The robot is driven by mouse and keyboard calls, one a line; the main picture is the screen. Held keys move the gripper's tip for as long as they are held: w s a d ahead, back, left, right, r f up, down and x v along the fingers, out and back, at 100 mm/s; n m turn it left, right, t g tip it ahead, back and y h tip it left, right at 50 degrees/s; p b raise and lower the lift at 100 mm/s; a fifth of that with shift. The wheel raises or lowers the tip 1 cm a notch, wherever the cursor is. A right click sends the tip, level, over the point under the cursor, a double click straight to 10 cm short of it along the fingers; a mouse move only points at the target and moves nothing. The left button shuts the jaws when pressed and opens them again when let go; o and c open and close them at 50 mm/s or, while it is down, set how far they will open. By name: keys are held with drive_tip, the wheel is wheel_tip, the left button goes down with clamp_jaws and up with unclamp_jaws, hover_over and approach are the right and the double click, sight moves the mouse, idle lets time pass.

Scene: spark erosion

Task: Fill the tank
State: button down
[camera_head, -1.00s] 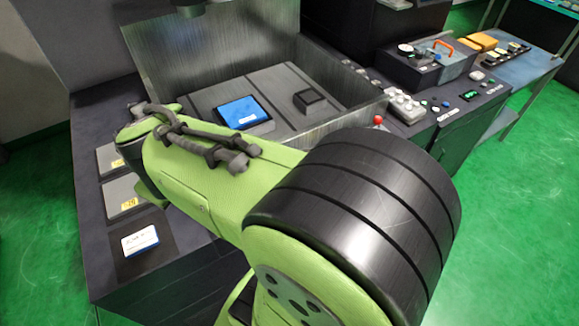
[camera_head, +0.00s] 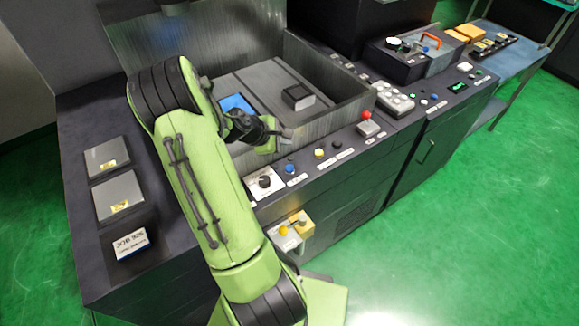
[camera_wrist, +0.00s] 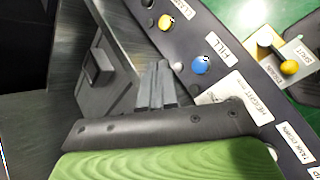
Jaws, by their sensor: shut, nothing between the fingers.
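The tank (camera_head: 345,105) is an open metal box with a dark block (camera_head: 298,97) and a blue plate (camera_head: 236,103) inside; my arm partly hides the plate. No liquid shows in it. The blue button (camera_wrist: 201,65), labelled FILL, is on the front panel in the wrist view; it also shows in the head view (camera_head: 289,168). My gripper (camera_wrist: 160,68) is shut and empty, its tips beside the FILL button, apart from it in the picture. In the head view my gripper (camera_head: 286,137) is over the tank's front wall.
A yellow button (camera_wrist: 165,22) and a black one (camera_head: 337,143) are along the panel, with a red mushroom button (camera_head: 367,116) farther right. A knob (camera_head: 264,182) sits left of FILL. A yellow lever (camera_wrist: 289,67) is lower on the front. Green floor (camera_head: 450,220) is clear at right.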

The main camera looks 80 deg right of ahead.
sight(287, 169)
drive_tip(key=shift+s+d+f, duration=0.2)
drive_tip(key=shift+s, duration=0.3)
wheel_tip(287, 169, down, 9)
drive_tip(key=b, duration=0.7)
idle(1.6)
drive_tip(key=shift+f+b, duration=0.35)
drive_tip(key=shift+b, duration=0.05)
drive_tip(key=shift+f+b, duration=0.35)
drive_tip(key=shift+f, duration=0.1)
idle(0.4)
drive_tip(key=shift+r, duration=0.15)
drive_tip(key=shift+r+p, duration=0.75)
drive_tip(key=shift+p, duration=0.05)
